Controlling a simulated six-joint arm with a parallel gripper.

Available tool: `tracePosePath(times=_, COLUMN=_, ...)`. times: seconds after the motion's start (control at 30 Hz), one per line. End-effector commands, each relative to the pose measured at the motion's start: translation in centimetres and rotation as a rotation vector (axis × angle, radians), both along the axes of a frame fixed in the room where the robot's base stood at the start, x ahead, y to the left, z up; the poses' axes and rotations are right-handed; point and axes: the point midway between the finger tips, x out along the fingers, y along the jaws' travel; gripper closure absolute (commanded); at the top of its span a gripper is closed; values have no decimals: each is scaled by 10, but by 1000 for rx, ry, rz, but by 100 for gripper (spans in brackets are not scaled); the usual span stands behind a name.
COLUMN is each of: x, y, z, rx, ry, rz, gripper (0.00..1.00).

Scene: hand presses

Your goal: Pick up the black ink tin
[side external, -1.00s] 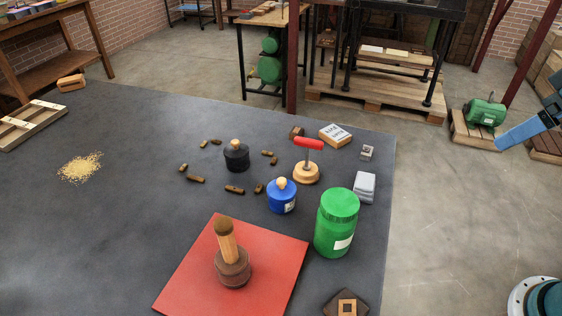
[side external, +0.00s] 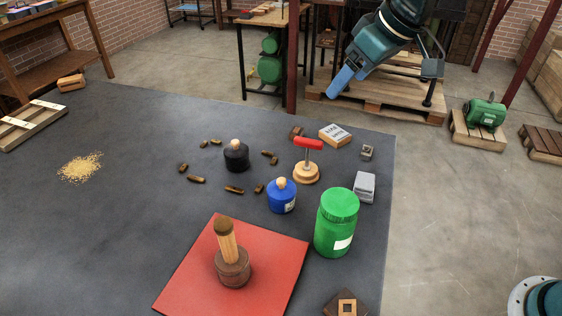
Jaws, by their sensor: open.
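The black ink tin (side external: 236,157) stands upright on the dark grey table, with a light wooden knob on its lid. Several small brown pieces (side external: 234,190) lie scattered around it. My gripper (side external: 350,88) is at the upper right, high beyond the table's far edge. It has blue fingers pointing down and left, and it is open and empty. It is well apart from the tin, up and to the right of it in the picture.
A blue tin (side external: 282,197), a red-handled stamp (side external: 306,167) and a tall green jar (side external: 337,222) stand right of the black tin. A wooden-handled tool (side external: 231,262) stands on a red mat (side external: 182,285). A small box (side external: 335,134) lies behind. The table's left middle is mostly clear.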

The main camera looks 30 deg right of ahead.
Motion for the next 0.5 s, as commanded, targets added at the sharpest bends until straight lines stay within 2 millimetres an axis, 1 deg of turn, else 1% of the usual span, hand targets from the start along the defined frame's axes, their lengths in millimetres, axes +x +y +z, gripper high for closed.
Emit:
tracePosePath(times=0.03, x=11, y=12, z=-8, rx=-1, ry=4, rz=19, gripper=25)
tracePosePath(times=0.2, x=42, y=50, z=-30, rx=2, ry=1, rz=74, gripper=25)
tracePosePath(times=0.27, x=52, y=63, z=-39, rx=3, ry=-1, rz=94, gripper=25)
tracePosePath(times=0.4, x=72, y=95, z=-63, rx=5, ry=-2, rz=139, gripper=25)
tracePosePath(times=0.5, x=83, y=114, z=-77, rx=7, ry=-4, rz=164, gripper=25)
